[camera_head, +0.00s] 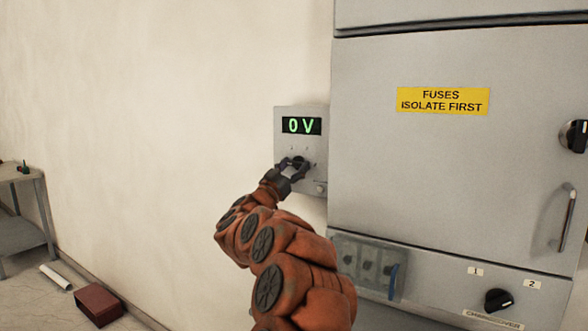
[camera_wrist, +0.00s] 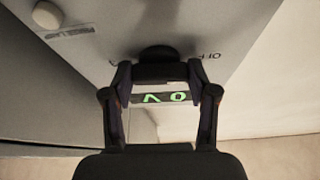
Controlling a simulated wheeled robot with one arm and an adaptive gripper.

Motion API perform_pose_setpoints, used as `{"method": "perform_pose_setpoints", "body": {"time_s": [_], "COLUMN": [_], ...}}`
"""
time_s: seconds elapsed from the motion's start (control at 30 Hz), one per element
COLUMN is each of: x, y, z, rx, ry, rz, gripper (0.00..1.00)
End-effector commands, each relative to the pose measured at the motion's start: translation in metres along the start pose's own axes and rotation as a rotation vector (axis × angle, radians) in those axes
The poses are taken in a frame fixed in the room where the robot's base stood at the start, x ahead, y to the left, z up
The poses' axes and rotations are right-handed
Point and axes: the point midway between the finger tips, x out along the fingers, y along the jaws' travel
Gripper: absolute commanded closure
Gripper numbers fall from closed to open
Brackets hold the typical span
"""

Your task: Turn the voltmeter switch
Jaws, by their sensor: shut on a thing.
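The voltmeter (camera_head: 313,119) is a grey box on the wall, left of the large cabinet. Its display (camera_head: 302,125) reads "0 V" in green. My gripper (camera_head: 293,163) is at the lower middle of its front and covers much of the black switch knob (camera_head: 301,161). In the wrist view the dark knob (camera_wrist: 158,53) sits between the two fingertips of my gripper (camera_wrist: 160,72), which are shut on it. The display shows upside down between the fingers (camera_wrist: 165,97). Small markings beside the knob are partly hidden, so its setting cannot be read.
The grey cabinet (camera_head: 400,160) stands close on the right, with a yellow "FUSES ISOLATE FIRST" label (camera_head: 443,101), a handle (camera_head: 567,218) and a changeover knob (camera_head: 498,299). A table (camera_head: 30,235) and a dark red box (camera_head: 98,303) are at the left.

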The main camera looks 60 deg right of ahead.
Motion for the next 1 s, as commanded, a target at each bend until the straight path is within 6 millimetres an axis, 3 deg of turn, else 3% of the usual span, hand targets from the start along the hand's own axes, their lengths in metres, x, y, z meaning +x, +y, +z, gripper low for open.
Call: {"method": "perform_pose_setpoints", "body": {"time_s": [1.0], "x": [0.0001], "y": [-0.0041], "z": [-0.0014], "rx": [0.772], "ry": [-0.001], "rz": [0.322], "gripper": [0.77]}}
